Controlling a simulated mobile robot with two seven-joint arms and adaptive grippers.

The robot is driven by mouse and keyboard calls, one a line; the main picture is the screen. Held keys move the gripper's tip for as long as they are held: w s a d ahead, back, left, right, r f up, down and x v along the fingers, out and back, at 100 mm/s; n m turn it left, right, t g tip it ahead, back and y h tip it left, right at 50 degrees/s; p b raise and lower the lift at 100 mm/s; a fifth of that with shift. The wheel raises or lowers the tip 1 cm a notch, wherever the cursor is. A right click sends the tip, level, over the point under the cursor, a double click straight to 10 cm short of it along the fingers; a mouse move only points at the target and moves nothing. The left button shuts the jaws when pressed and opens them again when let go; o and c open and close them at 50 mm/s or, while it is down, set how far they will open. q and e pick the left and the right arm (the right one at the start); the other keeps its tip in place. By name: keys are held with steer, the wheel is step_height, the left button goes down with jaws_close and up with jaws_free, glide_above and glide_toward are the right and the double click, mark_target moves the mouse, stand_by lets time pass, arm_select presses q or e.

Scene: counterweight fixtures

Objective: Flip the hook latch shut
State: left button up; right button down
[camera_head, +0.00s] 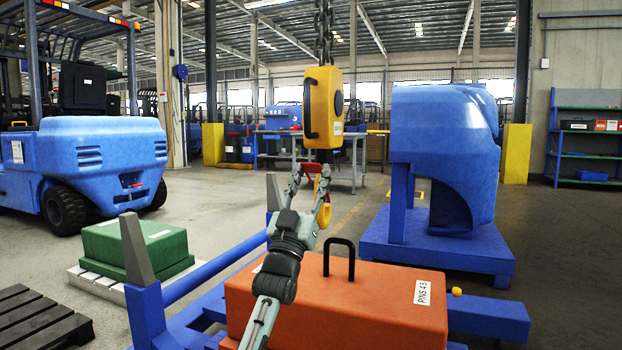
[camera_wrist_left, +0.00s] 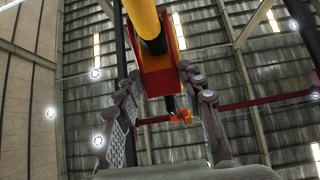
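A yellow hoist (camera_head: 325,100) hangs on a chain in the head view, with a yellow hook (camera_head: 324,214) below it. A red part (camera_head: 315,170), seemingly the latch, sits by the hook. It shows larger in the left wrist view (camera_wrist_left: 160,80), joined to a yellow part. My left gripper (camera_head: 309,182) is raised to the hook. In the wrist view my left gripper (camera_wrist_left: 163,102) is open, one finger either side of the red part's lower end; contact is unclear. My fingers and wrist partly cover the hook. My right gripper is not in view.
An orange box (camera_head: 340,312) with a black handle sits on a blue frame (camera_head: 147,310) below the hook. A grey-tipped post (camera_head: 136,248) rises at its left. A large blue counterweight (camera_head: 440,130) stands right, a green block (camera_head: 135,243) and a forklift (camera_head: 85,155) left.

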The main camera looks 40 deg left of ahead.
arm_select(q)
steer(key=o, duration=0.4)
steer(key=v, duration=1.2)
